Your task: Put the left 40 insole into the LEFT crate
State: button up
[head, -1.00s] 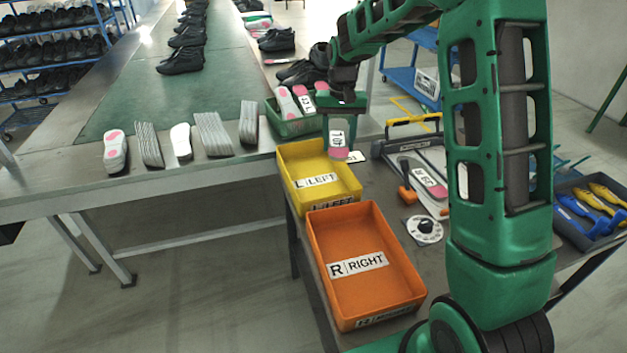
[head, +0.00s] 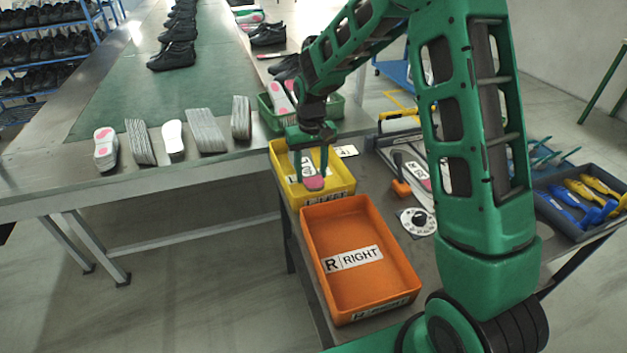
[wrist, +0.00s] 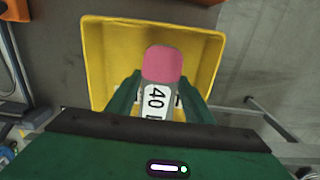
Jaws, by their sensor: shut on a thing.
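My gripper (head: 311,165) is shut on an insole with a pink heel (head: 314,183). The insole hangs between the fingers, over the yellow LEFT crate (head: 339,190). In the wrist view the insole (wrist: 162,66) shows a white label reading 40, and the letter after it is partly hidden. The yellow crate (wrist: 100,60) lies around and below it in that view. I cannot tell whether the insole touches the crate floor. The crate's own label is partly covered by the gripper and insole.
The empty orange RIGHT crate (head: 318,280) stands in front of the yellow one. A green crate (head: 268,114) with insoles is behind. A round dial (head: 417,221) and an orange-handled tool (head: 401,188) lie to the right. Insole stacks (head: 206,130) stand on the long table.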

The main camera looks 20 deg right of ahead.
aim_at(311, 175)
jog(key=shift+f, duration=1.85)
jog(key=shift+f, duration=0.1)
jog(key=o, duration=1)
jog(key=shift+o, duration=0.2)
notch_tip(311, 175, up, 12)
jog(key=shift+d, duration=0.1)
